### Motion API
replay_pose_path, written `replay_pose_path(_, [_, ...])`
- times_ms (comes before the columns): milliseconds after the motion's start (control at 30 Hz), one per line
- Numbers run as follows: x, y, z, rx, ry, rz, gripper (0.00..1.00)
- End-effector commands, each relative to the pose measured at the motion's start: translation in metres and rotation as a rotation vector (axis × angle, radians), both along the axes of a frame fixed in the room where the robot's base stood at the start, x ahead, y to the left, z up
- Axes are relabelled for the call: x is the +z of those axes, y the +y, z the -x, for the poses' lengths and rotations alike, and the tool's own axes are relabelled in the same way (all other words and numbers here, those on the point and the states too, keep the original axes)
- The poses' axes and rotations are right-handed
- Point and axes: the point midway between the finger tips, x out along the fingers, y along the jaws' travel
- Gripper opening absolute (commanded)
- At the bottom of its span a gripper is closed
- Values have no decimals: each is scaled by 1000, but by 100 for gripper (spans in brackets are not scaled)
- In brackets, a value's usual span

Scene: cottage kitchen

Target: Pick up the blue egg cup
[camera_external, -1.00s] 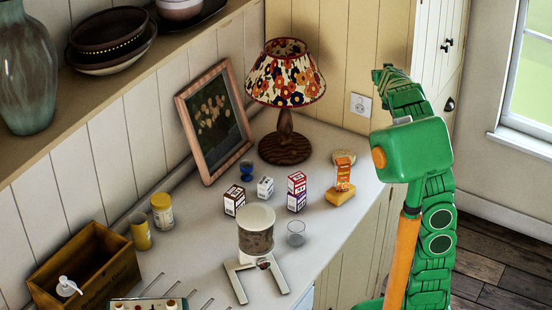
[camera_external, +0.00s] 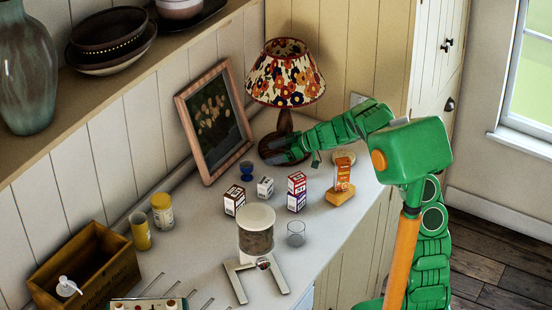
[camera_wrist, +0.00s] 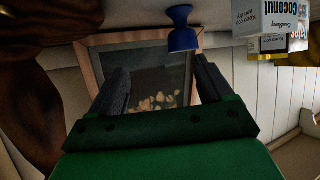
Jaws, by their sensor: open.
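In the wrist view the egg cup (camera_wrist: 182,30) shows upside down near the top, just beyond the right finger. My gripper (camera_external: 283,152) is in front of the lamp base, to the right of the egg cup and apart from it. In the wrist view my gripper (camera_wrist: 160,78) has its two dark fingers spread, with nothing between them but the picture in the background.
The lamp (camera_external: 285,120) stands close behind my gripper. The framed picture (camera_external: 214,120) leans on the wall behind the egg cup. Several small boxes (camera_external: 265,188) stand to its right and front. A lidded jar (camera_external: 256,232) and a glass (camera_external: 296,234) are nearer the front.

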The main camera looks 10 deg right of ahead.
Motion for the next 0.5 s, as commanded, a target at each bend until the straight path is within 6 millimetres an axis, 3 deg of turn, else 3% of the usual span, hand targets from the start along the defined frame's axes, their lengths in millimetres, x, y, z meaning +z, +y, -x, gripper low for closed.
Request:
replay_pose_path(200, [-9,28,17,125,7,-73,80])
replay_pose_path(500, [-18,49,16,143,9,-82,80])
